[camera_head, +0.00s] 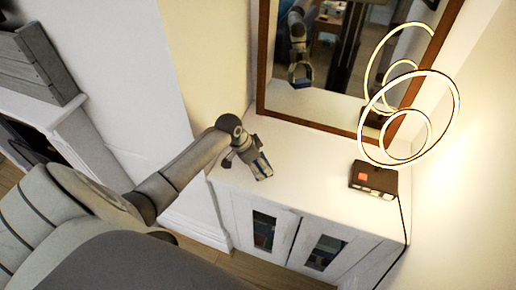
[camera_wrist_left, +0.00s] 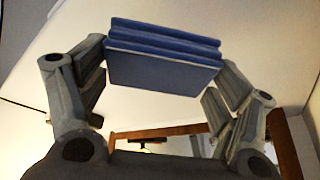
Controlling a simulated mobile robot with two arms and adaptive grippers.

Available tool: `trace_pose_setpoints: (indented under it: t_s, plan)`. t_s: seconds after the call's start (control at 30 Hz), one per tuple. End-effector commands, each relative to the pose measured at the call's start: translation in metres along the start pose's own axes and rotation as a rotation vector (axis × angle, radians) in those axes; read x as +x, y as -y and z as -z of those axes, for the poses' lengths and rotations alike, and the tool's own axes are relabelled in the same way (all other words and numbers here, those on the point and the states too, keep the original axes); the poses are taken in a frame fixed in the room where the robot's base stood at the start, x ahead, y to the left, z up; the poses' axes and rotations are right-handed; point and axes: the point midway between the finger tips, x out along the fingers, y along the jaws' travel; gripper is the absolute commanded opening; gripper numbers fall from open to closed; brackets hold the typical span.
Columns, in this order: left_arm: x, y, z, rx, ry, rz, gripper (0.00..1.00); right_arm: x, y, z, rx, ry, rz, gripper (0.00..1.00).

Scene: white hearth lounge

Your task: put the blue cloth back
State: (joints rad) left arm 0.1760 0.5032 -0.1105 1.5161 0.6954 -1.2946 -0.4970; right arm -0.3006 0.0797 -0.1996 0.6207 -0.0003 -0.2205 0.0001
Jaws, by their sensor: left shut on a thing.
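The blue cloth (camera_wrist_left: 163,60) is a folded stack with several layers. In the left wrist view it sits between the two fingers of my left gripper (camera_wrist_left: 160,70), which is shut on it. In the head view my left gripper (camera_head: 262,166) is over the left part of the white cabinet top (camera_head: 315,150). The cloth (camera_head: 261,167) shows there as a small blue piece at the fingertips. I cannot tell whether the cloth touches the cabinet top. My right gripper is not in view.
A lamp with glowing rings (camera_head: 408,118) has its dark base (camera_head: 374,179) at the cabinet's right. A wood-framed mirror (camera_head: 335,60) stands behind the cabinet top and reflects my arm. The middle of the top is clear. Glass-fronted doors (camera_head: 325,250) face the floor.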

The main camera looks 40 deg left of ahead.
Motion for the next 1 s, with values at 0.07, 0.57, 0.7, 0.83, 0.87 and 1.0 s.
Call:
trace_pose_setpoints:
  t_s: [0.07, 0.57, 0.7, 0.83, 0.87, 1.0]
  plan:
    - [0.007, -0.001, -0.003, -0.003, 0.002, -0.004, 0.65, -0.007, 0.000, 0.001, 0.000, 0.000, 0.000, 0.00]
    - [0.029, 0.000, -0.012, 0.001, 0.000, 0.000, 0.65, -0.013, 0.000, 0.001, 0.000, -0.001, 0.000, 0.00]
    - [0.030, 0.000, -0.013, 0.001, 0.000, 0.000, 0.89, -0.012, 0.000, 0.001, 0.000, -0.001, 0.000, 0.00]
    - [0.030, 0.000, -0.013, 0.000, 0.001, 0.000, 1.00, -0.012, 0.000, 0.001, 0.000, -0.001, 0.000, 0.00]
    - [0.030, 0.000, -0.013, 0.000, 0.001, 0.000, 1.00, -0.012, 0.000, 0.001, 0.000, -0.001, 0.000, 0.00]
    - [0.030, 0.000, -0.013, 0.000, 0.001, 0.000, 1.00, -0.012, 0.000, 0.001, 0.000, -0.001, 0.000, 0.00]
